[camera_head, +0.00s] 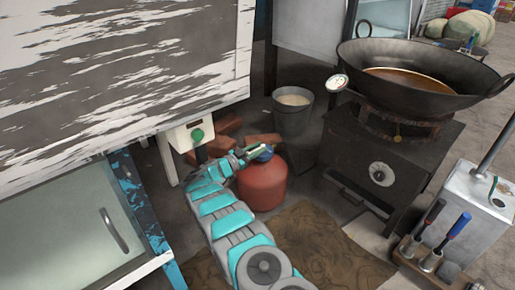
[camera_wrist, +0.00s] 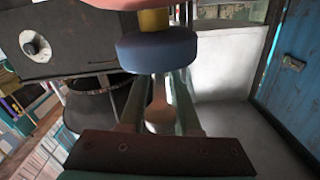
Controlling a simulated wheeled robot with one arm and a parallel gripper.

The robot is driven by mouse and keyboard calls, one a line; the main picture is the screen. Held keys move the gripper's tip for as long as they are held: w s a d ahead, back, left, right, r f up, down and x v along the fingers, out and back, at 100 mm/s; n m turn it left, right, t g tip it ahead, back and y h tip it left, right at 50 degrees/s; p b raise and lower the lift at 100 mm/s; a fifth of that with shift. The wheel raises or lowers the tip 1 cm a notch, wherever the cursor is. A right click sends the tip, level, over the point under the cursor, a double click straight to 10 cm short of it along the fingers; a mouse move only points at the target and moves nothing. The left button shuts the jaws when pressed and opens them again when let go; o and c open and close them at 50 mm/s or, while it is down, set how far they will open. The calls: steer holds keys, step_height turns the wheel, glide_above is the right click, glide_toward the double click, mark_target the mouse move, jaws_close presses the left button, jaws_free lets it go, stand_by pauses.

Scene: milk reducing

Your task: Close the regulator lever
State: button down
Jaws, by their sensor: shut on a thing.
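The red gas cylinder (camera_head: 263,187) stands on the floor beside the stove, with the blue regulator (camera_head: 265,153) on its top. My gripper (camera_head: 250,154) reaches the regulator from the left, at the top of the cylinder. In the wrist view the blue regulator (camera_wrist: 156,50) sits against a brass-coloured valve (camera_wrist: 155,19), with the cylinder's red edge (camera_wrist: 120,3) above. The pale lever (camera_wrist: 158,108) extends from the regulator between the two fingers of my gripper (camera_wrist: 160,88), which are shut on it. Finger contact is partly hidden.
A black stove (camera_head: 385,165) with a large wok (camera_head: 425,75) stands right of the cylinder. A grey bucket (camera_head: 292,115) and bricks (camera_head: 225,128) are behind it. A white cabinet (camera_head: 75,225) is at left. A brown mat (camera_head: 325,245) lies on the floor in front.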

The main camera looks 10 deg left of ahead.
steer(key=shift+w+d+g+h, duration=0.1)
steer(key=shift+d+g+h, duration=0.2)
stand_by(0.4)
steer(key=c, duration=0.8)
jaws_free()
steer(key=shift+w+d+f, duration=0.1)
steer(key=shift+d, duration=0.05)
steer(key=shift+o, duration=0.3)
steer(key=shift+s+a, duration=0.4)
steer(key=shift+a, duration=0.1)
steer(key=v, duration=0.6)
steer(key=shift+s+a, duration=0.15)
steer(key=shift+s, duration=0.2)
